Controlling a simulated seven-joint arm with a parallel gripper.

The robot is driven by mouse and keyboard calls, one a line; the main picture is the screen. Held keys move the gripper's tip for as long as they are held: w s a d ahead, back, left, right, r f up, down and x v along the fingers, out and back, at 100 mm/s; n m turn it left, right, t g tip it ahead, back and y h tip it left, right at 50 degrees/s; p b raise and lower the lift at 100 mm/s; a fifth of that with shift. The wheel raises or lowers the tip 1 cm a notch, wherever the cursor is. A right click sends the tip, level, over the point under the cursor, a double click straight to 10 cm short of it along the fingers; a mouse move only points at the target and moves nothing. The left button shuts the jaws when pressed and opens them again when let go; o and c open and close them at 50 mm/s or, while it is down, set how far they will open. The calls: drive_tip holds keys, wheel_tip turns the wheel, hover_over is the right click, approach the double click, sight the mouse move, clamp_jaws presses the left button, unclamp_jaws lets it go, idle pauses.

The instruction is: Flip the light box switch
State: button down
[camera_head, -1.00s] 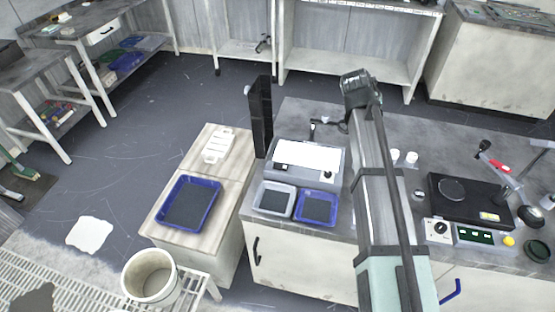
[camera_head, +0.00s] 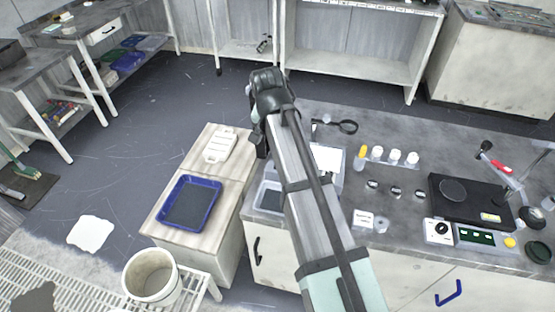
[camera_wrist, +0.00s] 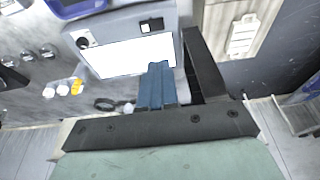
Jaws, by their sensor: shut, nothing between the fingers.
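The light box (camera_wrist: 168,14) is a grey case with a bright white panel (camera_wrist: 128,56). In the wrist view, a small dark switch (camera_wrist: 151,25) and a round black knob (camera_wrist: 82,43) are on its face. In the head view my arm covers most of the light box; part of its lit panel (camera_head: 328,158) shows to the right of the arm. My gripper (camera_wrist: 158,68) is shut and empty. In the wrist view its blue fingers overlap the panel's lower right edge, with the switch just beyond their tips. Whether they touch the box cannot be told.
A black upright slab (camera_wrist: 203,62) stands close to the right of the fingers in the wrist view. A blue tray (camera_head: 189,203) and a white rack (camera_head: 220,146) lie on the left cabinet. Several small bottles (camera_head: 395,156) and a black polishing machine (camera_head: 468,200) are to the right.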

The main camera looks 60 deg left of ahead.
drive_tip(key=shift+f, duration=0.15)
drive_tip(key=x, duration=1.2)
drive_tip(key=shift+s+d+f, duration=0.1)
drive_tip(key=shift+d+f, duration=0.15)
drive_tip(key=shift+f, duration=0.65)
